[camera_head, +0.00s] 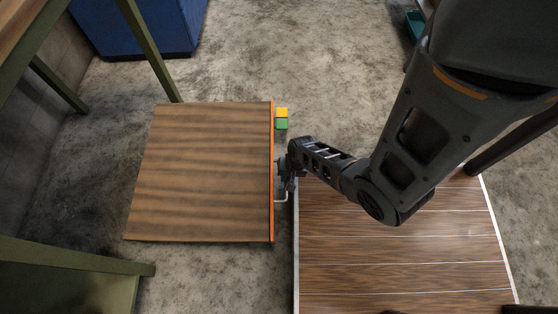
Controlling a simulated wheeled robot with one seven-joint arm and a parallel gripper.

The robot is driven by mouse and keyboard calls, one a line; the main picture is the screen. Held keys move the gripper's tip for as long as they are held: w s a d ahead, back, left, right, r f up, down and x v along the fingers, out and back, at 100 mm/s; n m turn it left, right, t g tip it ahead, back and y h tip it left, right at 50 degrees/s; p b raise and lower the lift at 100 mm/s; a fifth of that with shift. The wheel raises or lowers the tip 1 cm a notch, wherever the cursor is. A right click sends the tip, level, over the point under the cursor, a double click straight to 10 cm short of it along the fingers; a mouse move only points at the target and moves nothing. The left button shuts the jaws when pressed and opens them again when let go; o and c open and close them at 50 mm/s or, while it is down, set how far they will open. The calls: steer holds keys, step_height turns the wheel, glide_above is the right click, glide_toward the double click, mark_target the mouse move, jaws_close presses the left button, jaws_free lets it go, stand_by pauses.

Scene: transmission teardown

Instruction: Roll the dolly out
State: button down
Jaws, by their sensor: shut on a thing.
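The dolly (205,170) is a low, flat wooden platform on the concrete floor at left centre, with an orange edge along its right side. A pale handle (281,200) sticks out from that orange edge. My gripper (285,178) is at the dolly's right side, shut on the handle. My dark wrist hides part of the handle, and the fingertips show only small. The dolly's wheels are not visible.
Yellow and green blocks (281,118) sit at the orange edge. Green-legged tables (152,50) stand at upper left and lower left (75,272), close to the dolly. A blue cabinet (140,27) is behind. A plank platform (400,250) lies right; bare floor (300,60) is clear above.

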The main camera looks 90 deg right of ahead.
steer(key=shift+s, duration=0.15)
steer(key=c, duration=1.1)
jaws_free()
steer(key=shift+s+r+p, duration=0.2)
steer(key=shift+r+p, duration=0.5)
steer(key=shift+r, duration=0.6)
steer(key=shift+s+r+p, duration=0.25)
steer(key=shift+r+p, duration=0.4)
steer(key=shift+r, duration=0.6)
steer(key=shift+s+r+p, duration=0.2)
steer(key=shift+r+p, duration=0.5)
steer(key=shift+r, duration=0.6)
